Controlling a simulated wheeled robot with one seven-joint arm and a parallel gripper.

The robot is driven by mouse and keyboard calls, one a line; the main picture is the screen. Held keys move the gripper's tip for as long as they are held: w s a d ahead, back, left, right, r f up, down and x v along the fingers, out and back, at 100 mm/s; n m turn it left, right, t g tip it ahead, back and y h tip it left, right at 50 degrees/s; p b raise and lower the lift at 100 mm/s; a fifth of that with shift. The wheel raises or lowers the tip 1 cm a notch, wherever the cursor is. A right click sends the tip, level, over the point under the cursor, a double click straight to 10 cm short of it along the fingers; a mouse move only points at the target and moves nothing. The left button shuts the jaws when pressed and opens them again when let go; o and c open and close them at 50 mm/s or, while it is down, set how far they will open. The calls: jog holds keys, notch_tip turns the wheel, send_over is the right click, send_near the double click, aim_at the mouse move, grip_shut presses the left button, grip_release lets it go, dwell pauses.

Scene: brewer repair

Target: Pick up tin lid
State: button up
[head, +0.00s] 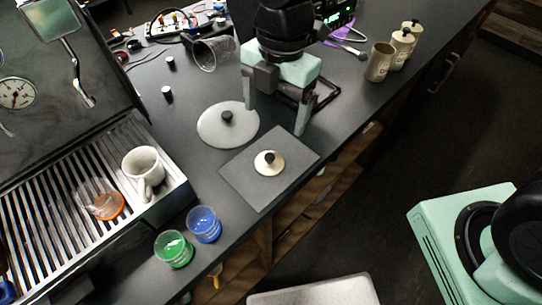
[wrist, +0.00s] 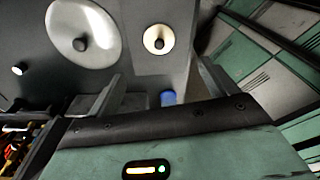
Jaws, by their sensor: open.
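The tin lid (head: 269,163) is a small cream disc with a black knob, lying knob up on a grey square mat (head: 259,188). In the wrist view the tin lid (wrist: 154,44) lies above the space between the fingers. My gripper (head: 277,107) is open and empty, above the counter beyond the mat. It is apart from the lid. Its two fingers point down, and they also show in the wrist view (wrist: 160,90). Three cream tins stand at the back right; the nearest tin (head: 379,65) has an open top, and the others have knobbed lids.
A larger pale lid (head: 212,128) with a black knob lies just left of the mat. A clear glass (head: 213,56) lies tipped behind it. Blue (head: 204,226) and green (head: 173,249) cups stand at the front edge. A mug (head: 143,166) sits on the slatted tray (head: 172,192) at left.

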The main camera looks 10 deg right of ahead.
send_over(270, 155)
jog(key=f, duration=0.7)
jog(key=shift+w+d+f+p, duration=0.1)
jog(key=shift+d+f+p, duration=0.1)
jog(key=shift+p, duration=0.15)
jog(key=shift+a+f+p, duration=0.15)
jog(key=shift+f+p, duration=0.55)
jog(key=shift+f, duration=1.85)
jog(key=c, duration=1.1)
